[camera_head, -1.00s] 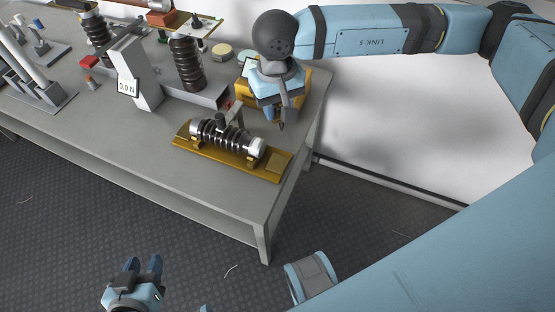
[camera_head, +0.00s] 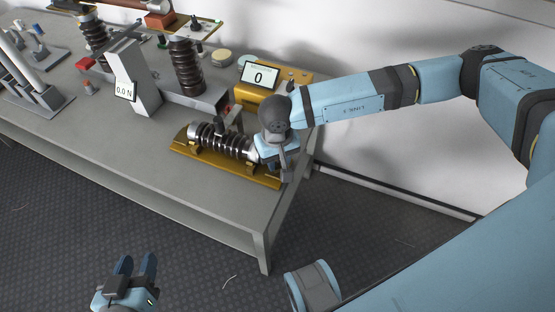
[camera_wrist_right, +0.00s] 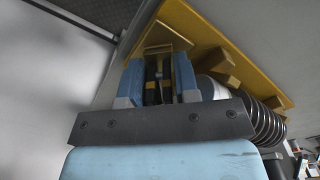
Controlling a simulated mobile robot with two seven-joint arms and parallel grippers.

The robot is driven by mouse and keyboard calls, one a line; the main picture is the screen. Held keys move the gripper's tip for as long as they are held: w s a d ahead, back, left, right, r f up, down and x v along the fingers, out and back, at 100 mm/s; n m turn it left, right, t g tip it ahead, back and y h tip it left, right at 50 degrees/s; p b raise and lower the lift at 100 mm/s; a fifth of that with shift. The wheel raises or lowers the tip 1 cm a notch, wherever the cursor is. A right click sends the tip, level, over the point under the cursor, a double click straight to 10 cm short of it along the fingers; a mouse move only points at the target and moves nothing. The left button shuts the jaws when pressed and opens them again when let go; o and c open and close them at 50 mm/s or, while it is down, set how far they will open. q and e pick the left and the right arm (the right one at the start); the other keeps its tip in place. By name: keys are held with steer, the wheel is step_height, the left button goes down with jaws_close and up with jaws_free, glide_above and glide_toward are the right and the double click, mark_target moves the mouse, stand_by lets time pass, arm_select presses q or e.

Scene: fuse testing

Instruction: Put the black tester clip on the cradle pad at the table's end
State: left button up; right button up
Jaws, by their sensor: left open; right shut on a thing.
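The yellow cradle (camera_head: 215,165) lies at the table's near right end with a ribbed dark insulator (camera_head: 222,142) with silver ends on it. My right gripper (camera_head: 284,172) is over the cradle's right end and mostly covers the pad there. In the right wrist view my right gripper (camera_wrist_right: 158,85) is shut on the black tester clip (camera_wrist_right: 158,70), a dark piece between its blue fingers. The yellow pad (camera_wrist_right: 165,42) shows just beyond the fingertips; I cannot tell whether the clip touches it. My left gripper (camera_head: 136,266) is open and empty, low in front of the table.
A yellow tester box (camera_head: 262,95) with a display reading 0 stands behind the cradle. A grey post (camera_head: 135,75) with a "0.0 N" display and an upright ribbed insulator (camera_head: 186,67) stand to the left. The table (camera_head: 130,150) is clear left of the cradle.

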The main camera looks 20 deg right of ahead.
steer(key=shift+f, duration=0.2)
steer(key=o, duration=0.6)
arm_select(q)
steer(key=shift+w+d+r, duration=0.1)
steer(key=shift+d+r, duration=0.1)
steer(key=shift+r, duration=0.05)
arm_select(e)
steer(key=shift+o, duration=0.3)
arm_select(q)
steer(key=shift+r, duration=0.1)
